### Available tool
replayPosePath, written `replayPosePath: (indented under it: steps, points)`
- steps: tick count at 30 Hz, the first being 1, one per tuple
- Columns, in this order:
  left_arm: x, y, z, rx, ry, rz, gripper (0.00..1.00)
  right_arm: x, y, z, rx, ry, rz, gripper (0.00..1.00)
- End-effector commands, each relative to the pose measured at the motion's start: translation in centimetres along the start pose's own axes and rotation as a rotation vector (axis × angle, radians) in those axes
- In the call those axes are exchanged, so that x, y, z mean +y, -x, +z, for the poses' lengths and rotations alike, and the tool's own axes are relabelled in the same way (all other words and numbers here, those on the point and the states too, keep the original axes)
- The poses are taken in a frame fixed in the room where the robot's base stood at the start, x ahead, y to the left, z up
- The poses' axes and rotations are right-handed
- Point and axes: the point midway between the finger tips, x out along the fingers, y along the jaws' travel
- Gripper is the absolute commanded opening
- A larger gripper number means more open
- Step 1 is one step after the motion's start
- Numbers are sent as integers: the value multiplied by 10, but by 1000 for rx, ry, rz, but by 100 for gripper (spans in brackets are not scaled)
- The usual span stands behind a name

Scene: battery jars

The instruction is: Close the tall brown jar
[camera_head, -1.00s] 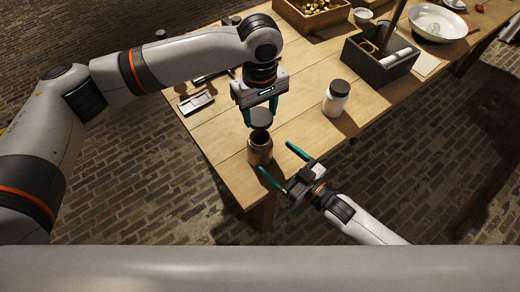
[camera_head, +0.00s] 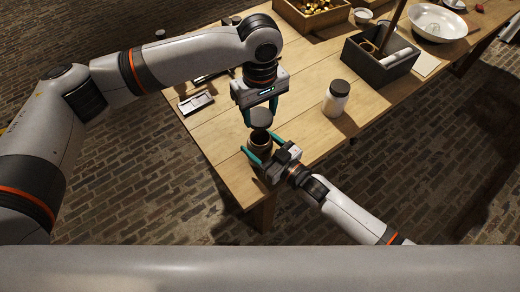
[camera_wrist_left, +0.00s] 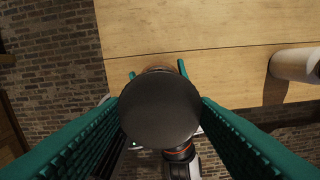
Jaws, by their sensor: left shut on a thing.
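The tall brown jar (camera_head: 259,144) stands open on the near left corner of the wooden table. My left gripper (camera_head: 260,113) is shut on a round dark lid (camera_head: 261,120) and holds it just above the jar mouth. In the left wrist view the lid (camera_wrist_left: 160,110) sits between the green fingers and hides nearly all of the jar. My right gripper (camera_head: 260,143) is open, with one finger on each side of the jar. I cannot tell whether its fingers touch the jar.
A white jar with a dark lid (camera_head: 336,98) stands to the right. A dark caddy (camera_head: 378,66), a wooden box (camera_head: 312,22) and a white bowl (camera_head: 437,22) are farther back. A small flat tray (camera_head: 196,102) lies at left. The table edge is close to the brown jar.

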Motion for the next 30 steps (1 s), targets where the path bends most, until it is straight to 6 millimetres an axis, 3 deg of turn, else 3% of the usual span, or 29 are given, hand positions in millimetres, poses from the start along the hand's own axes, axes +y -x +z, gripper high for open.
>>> replayPosePath:
  steps: [1,8,11,21,30]
  points:
    - [0,0,0,0,0,0,33,0,0,0,0,0,0,59]
    - [0,0,0,0,0,0,33,0,0,0,0,0,0,22]
    - [0,-4,0,1,0,1,33,0,0,0,0,0,0,22]
    - [0,-48,0,1,1,1,33,0,0,0,0,0,0,22]
    - [0,-50,0,-1,0,0,33,0,0,0,0,0,0,22]
